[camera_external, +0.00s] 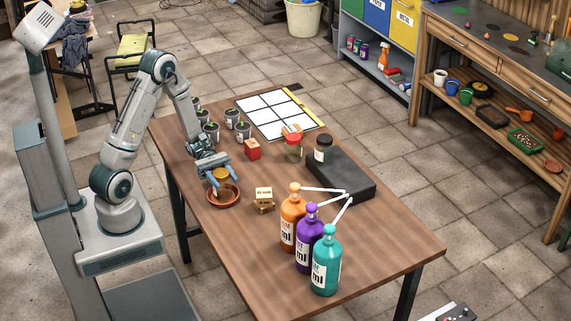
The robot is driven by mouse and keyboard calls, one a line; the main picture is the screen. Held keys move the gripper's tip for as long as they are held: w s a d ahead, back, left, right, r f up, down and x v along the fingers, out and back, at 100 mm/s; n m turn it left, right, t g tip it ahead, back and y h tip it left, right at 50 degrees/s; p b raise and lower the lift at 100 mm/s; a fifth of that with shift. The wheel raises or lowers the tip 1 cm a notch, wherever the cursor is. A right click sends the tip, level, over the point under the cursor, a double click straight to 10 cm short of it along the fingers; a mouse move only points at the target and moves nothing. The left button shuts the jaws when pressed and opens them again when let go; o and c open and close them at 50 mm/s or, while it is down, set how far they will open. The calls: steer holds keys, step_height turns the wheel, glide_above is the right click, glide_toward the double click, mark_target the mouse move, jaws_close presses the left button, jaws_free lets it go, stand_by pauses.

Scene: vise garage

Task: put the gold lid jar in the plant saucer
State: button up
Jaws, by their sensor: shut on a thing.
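The gold lid jar (221,174) shows its gold top between the blue fingers of my gripper (219,181). My gripper points down and is shut on the jar. The plant saucer (223,196) is a round terracotta dish on the left edge side of the wooden table. The jar is over or inside the saucer; I cannot tell whether it touches the saucer's bottom. The gripper body and fingers hide part of the jar.
Several potted plants (211,132) stand at the back left. Orange (293,222), purple (309,240) and teal (327,265) pump bottles stand in front, near a black slab (340,176) with a dark-lidded jar (323,148).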

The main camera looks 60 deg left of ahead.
steer(key=shift+f, duration=0.15)
steer(key=o, duration=1.2)
steer(key=shift+r, duration=0.25)
steer(key=a, duration=1.2)
steer(key=shift+s+f+b, duration=0.1)
steer(key=shift+s+b, duration=0.25)
steer(key=shift+b, duration=0.05)
